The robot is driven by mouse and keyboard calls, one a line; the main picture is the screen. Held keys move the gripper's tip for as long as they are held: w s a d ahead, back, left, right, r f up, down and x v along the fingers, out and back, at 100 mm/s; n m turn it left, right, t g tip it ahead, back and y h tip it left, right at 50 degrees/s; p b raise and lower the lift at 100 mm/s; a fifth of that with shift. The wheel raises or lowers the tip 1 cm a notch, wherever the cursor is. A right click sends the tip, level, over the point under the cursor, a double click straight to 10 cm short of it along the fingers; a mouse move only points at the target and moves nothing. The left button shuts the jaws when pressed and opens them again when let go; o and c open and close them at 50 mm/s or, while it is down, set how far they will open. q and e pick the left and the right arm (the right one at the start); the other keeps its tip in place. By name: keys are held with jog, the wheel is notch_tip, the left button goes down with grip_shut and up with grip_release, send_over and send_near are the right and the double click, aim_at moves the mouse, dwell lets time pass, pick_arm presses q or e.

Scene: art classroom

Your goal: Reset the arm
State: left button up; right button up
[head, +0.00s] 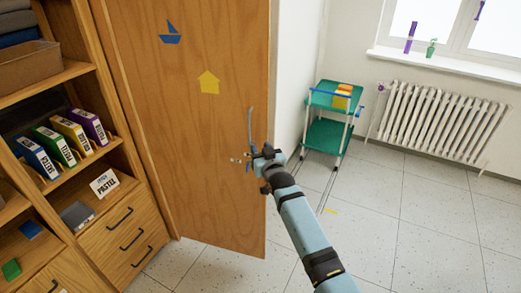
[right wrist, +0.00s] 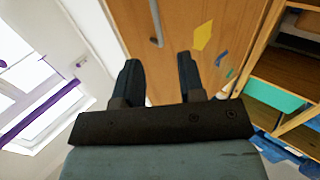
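My right arm (head: 305,232) reaches up from the bottom of the head view to a wooden door. My right gripper (head: 250,160) is at the door's right edge, beside the door handle (head: 250,125). In the right wrist view my right gripper (right wrist: 157,68) has its two dark fingers apart with nothing between them. The door (right wrist: 150,60) and its handle (right wrist: 156,22) lie beyond the fingers there. My left gripper is not in either view.
A wooden shelf (head: 105,163) with boxes and drawers stands left of the door (head: 205,180). A green cart (head: 325,135) stands behind it by the wall. A radiator (head: 440,118) is under the window. The tiled floor (head: 420,225) on the right is clear.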

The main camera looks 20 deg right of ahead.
jog(key=s+d+f+g, duration=0.1)
jog(key=s+f+g, duration=0.1)
jog(key=s+f, duration=0.65)
jog(key=s+d+f+g, duration=0.1)
jog(key=s+f, duration=0.5)
jog(key=s, duration=0.5)
jog(key=s+f+n+g, duration=0.1)
jog(key=s+f+g, duration=0.1)
jog(key=s, duration=1)
jog(key=s+f+g+y+p, duration=0.1)
jog(key=s+f+g, duration=0.1)
jog(key=s, duration=1.1)
jog(key=shift+a+n, duration=0.4)
jog(key=shift+a, duration=0.05)
